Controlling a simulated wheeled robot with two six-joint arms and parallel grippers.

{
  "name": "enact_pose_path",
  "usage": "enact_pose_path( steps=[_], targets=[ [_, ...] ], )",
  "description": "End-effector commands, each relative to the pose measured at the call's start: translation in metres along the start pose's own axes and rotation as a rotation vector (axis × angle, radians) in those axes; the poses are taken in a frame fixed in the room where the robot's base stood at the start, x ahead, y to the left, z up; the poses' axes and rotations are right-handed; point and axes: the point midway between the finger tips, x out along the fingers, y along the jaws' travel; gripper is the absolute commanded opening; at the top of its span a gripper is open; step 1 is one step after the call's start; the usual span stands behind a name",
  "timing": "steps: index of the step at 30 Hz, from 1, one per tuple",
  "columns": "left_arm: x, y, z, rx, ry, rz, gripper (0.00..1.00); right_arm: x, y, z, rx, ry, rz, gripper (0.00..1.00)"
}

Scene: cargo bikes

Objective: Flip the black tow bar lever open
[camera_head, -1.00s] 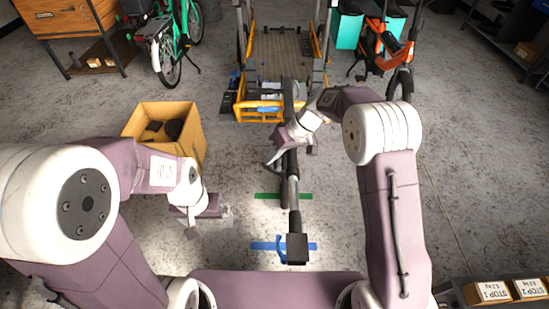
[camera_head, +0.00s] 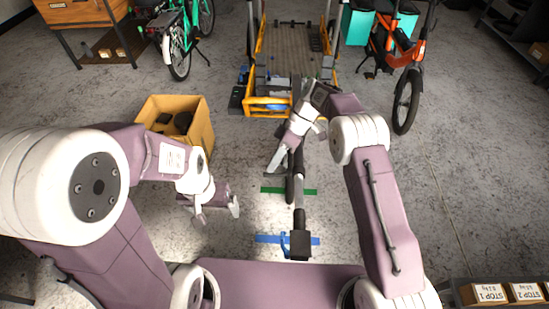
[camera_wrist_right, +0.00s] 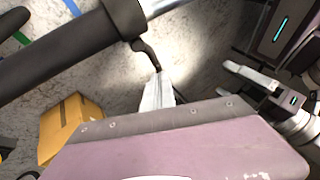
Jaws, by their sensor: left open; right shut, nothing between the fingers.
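The dark tow bar (camera_head: 299,217) runs from the cargo trailer towards me and ends in a black block (camera_head: 300,245). In the right wrist view the bar (camera_wrist_right: 60,50) crosses the upper left, with a black collar (camera_wrist_right: 126,17). The small black lever (camera_wrist_right: 147,53) hangs from this collar, its brownish tip beside my fingertips; I cannot tell whether they touch. In the head view I cannot make out the lever. My right gripper (camera_head: 273,171) is shut and empty, pointing down just left of the bar. My left gripper (camera_head: 218,212) is open and empty, further left of the bar.
A cardboard box (camera_head: 205,130) with dark items stands left of the bar. The yellow-framed trailer (camera_head: 268,101) is ahead, with a green bike (camera_head: 180,50) and an orange bike (camera_head: 408,80) either side. Green (camera_head: 305,191) and blue (camera_head: 270,239) floor strips lie by the bar.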

Motion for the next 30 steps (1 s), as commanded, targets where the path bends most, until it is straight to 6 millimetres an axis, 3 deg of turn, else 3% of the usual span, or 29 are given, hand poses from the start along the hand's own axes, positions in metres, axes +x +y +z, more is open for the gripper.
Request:
enact_pose_path(
  steps=[18, 26, 30],
  targets=[
    [0.004, 0.000, 0.000, 0.000, 0.000, 0.000, 0.91, -0.003, 0.000, 0.017, 0.013, -0.002, -0.002, 0.00],
    [0.003, 0.000, 0.000, 0.000, 0.000, 0.000, 0.91, -0.004, -0.001, 0.016, 0.010, 0.001, 0.001, 0.00],
    [0.002, 0.000, 0.000, 0.000, 0.000, 0.000, 0.91, -0.015, 0.000, 0.015, 0.010, 0.003, 0.004, 0.00]
  ],
)
